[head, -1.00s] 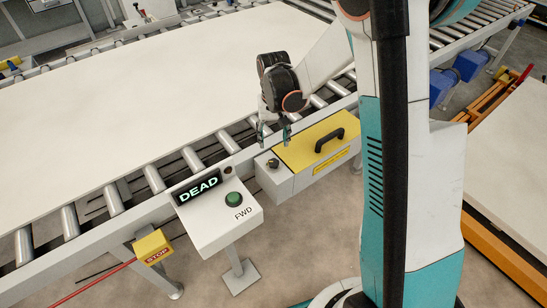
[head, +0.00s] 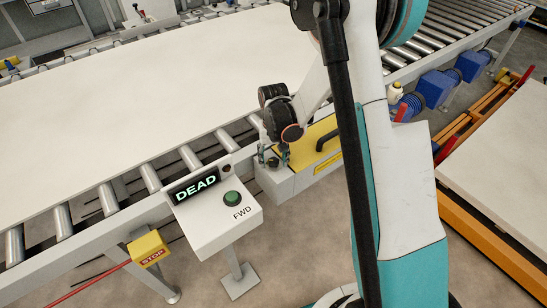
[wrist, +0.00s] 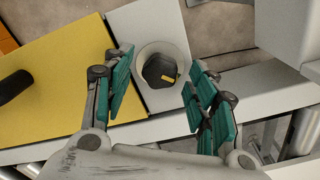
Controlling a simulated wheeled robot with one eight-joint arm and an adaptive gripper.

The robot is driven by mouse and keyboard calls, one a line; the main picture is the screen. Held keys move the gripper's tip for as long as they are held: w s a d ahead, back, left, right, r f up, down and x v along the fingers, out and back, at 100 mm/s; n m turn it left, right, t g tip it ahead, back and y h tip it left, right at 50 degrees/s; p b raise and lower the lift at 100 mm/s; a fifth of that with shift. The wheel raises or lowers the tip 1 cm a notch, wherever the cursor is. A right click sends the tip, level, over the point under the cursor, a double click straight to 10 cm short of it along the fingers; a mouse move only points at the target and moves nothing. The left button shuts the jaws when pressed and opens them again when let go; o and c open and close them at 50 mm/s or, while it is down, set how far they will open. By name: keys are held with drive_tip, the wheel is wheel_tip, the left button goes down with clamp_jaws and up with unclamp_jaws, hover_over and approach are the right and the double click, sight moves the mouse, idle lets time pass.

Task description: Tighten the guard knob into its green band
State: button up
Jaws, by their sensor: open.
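The guard knob (wrist: 158,68) is dark with a small yellow mark and sits inside a pale round collar (wrist: 143,52) in the wrist view. It stands on the grey end of a box with a yellow guard lid (wrist: 55,75). My gripper (wrist: 158,88) is open, with one teal-padded finger on each side of the knob and a gap to both. In the head view my gripper (head: 273,158) is down over the knob end of the box and largely covers the knob. I cannot make out a green band in either view.
A yellow STOP box (head: 149,248) is farther left. The roller conveyor carries a large pale sheet (head: 130,95) behind.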

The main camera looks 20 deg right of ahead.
sight(273, 160)
drive_tip(key=c, duration=1.1)
drive_tip(key=shift+o, duration=0.2)
drive_tip(key=shift+m+b, duration=0.45)
drive_tip(key=shift+m, duration=0.65)
drive_tip(key=o, duration=1.1)
drive_tip(key=shift+c, duration=0.2)
wheel_tip(273, 160, up, 12)
